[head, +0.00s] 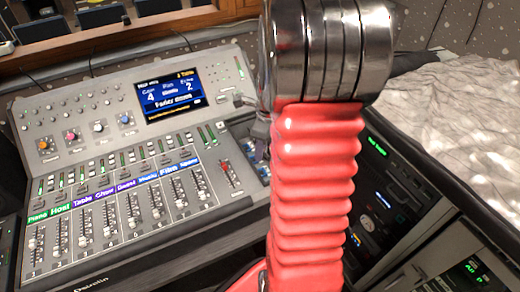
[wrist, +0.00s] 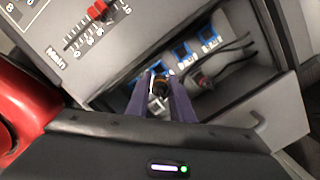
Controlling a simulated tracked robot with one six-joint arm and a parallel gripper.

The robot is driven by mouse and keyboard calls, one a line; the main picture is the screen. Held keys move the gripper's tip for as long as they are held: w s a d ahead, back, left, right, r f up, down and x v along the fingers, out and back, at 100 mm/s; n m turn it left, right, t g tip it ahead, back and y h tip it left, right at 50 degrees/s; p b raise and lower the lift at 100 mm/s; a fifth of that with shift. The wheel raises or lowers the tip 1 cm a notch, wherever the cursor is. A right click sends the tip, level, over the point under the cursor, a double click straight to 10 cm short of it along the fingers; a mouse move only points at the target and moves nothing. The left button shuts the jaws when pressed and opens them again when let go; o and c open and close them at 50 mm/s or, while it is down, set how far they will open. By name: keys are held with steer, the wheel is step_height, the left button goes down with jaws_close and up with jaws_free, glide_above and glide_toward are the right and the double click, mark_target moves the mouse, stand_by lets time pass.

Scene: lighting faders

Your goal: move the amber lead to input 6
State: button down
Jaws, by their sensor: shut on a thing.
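My gripper (wrist: 162,82) shows in the wrist view with its two purple fingers closed around a small plug with an amber-brown band, the amber lead (wrist: 161,87). The plug is over the recessed panel of blue-framed sockets beside the console. Blue sockets (wrist: 209,37) run in a slanted row up and right from the fingers. I cannot tell whether the plug sits in a socket or just above one, and the socket numbers are not readable. In the head view my red arm hides most of this panel; only a few blue sockets (head: 263,173) show at its left edge.
The console (head: 150,150) with its faders and screen (head: 172,95) fills the left. A red fader (wrist: 98,10) is near the gripper. Dark leads (wrist: 232,48) and another plug (wrist: 201,82) lie to the right in the recess. A rack (head: 385,205) stands right of my arm.

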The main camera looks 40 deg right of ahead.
steer(key=shift+f, duration=0.15)
glide_above(261, 174)
steer(key=shift+w+f, duration=0.1)
steer(key=shift+f, duration=3.1)
steer(key=shift+f, duration=0.8)
stand_by(1.9)
steer(key=shift+a+f, duration=0.1)
steer(key=shift+f, duration=0.2)
stand_by(1.1)
